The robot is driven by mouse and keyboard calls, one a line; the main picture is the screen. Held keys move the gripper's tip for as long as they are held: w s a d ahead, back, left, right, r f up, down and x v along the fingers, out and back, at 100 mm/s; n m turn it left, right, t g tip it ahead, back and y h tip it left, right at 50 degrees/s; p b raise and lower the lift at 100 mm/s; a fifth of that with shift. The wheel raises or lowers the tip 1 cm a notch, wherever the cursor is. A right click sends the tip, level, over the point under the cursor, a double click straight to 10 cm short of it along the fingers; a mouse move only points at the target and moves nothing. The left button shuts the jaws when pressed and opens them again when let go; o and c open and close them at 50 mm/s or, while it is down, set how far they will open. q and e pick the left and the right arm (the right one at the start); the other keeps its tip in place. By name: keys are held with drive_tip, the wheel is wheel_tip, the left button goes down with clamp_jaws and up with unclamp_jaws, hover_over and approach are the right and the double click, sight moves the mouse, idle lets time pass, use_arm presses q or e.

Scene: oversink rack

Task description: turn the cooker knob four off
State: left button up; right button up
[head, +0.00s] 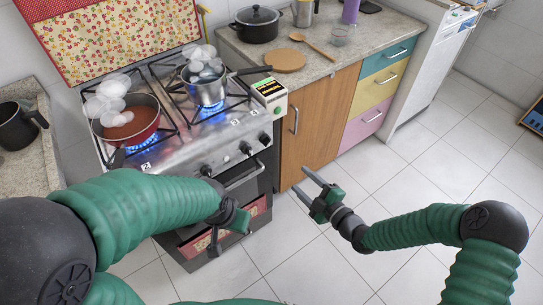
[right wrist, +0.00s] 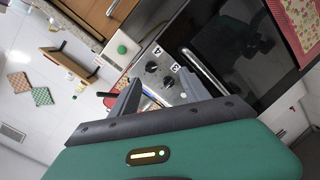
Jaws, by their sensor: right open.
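The cooker (head: 190,160) stands at the left in the head view, with black knobs on its sloped front panel. The rightmost visible knob (head: 265,138) sits at the panel's right end, beside another knob (head: 246,148); a third (head: 206,170) is further left.
A red pan (head: 130,120) and a steel pot (head: 207,88) steam over blue flames. The pot's handle points right. The counter (head: 340,65) holds a black pot (head: 257,24).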

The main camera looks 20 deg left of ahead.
sight(268, 144)
drive_tip(key=shift+n+t+y, duration=0.5)
drive_tip(key=shift+y, duration=0.2)
drive_tip(key=x, duration=0.5)
drive_tip(key=r+b+x, duration=0.1)
drive_tip(key=x, duration=0.5)
drive_tip(key=b+x, duration=0.1)
drive_tip(key=x, duration=0.4)
drive_tip(key=shift+a+r, duration=0.25)
drive_tip(key=shift+a, duration=0.15)
drive_tip(key=shift+w+a, duration=0.15)
drive_tip(key=shift+a, duration=0.25)
drive_tip(key=shift+d, duration=0.1)
clamp_jaws()
